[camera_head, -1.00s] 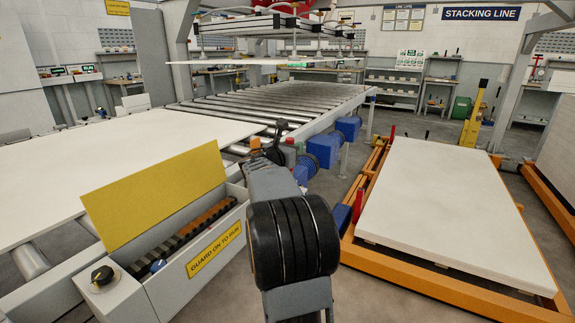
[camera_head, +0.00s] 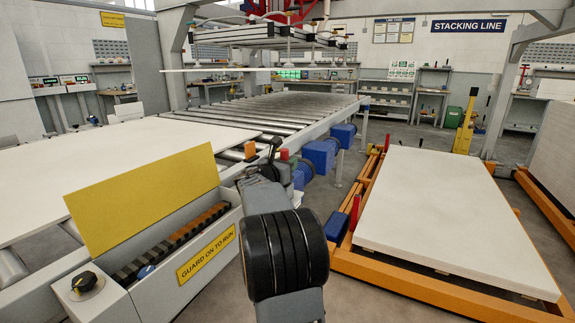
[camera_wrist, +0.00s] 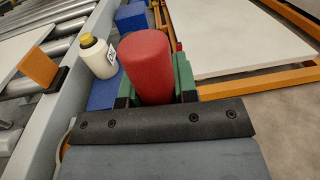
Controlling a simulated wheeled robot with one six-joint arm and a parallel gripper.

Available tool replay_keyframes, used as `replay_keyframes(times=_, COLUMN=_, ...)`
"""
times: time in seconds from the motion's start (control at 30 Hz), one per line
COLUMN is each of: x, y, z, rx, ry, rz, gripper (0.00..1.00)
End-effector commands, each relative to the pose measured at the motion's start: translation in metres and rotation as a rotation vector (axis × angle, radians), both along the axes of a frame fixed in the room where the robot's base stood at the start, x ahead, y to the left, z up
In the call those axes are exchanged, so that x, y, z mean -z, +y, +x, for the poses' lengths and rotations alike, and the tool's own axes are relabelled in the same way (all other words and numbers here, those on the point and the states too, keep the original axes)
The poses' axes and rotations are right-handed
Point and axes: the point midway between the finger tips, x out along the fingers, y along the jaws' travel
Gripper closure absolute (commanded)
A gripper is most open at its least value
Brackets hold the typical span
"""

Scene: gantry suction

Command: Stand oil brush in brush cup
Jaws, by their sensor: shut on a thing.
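My gripper (camera_wrist: 155,92) is shut on a smooth red cylinder (camera_wrist: 150,65), which looks like the handle of the oil brush. The cylinder's near end faces the wrist camera; its far end and any bristles are hidden. Green blocks (camera_wrist: 183,75) show on both sides of it, close to the dark fingers. In the head view the red piece (camera_head: 284,154) shows small at the end of my arm, beside the conveyor. I cannot make out the brush cup for certain in either view.
A white bottle with a yellow cap (camera_wrist: 97,55) stands left of the cylinder, by a blue housing (camera_wrist: 104,92). An orange block (camera_wrist: 38,67) sits on the conveyor rail. A yellow guard panel (camera_head: 145,195) stands at left; a pallet stack (camera_head: 450,215) lies right.

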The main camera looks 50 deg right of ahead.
Motion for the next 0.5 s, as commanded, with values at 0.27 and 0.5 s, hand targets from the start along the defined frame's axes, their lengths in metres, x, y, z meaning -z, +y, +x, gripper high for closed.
replay_keyframes(times=0.27, x=0.0086, y=0.0007, z=0.0005, rx=-0.001, ry=0.0, rz=-0.001, gripper=1.0)
replay_keyframes(times=0.5, x=0.0076, y=0.0008, z=0.0006, rx=-0.002, ry=0.0, rz=-0.001, gripper=0.6)
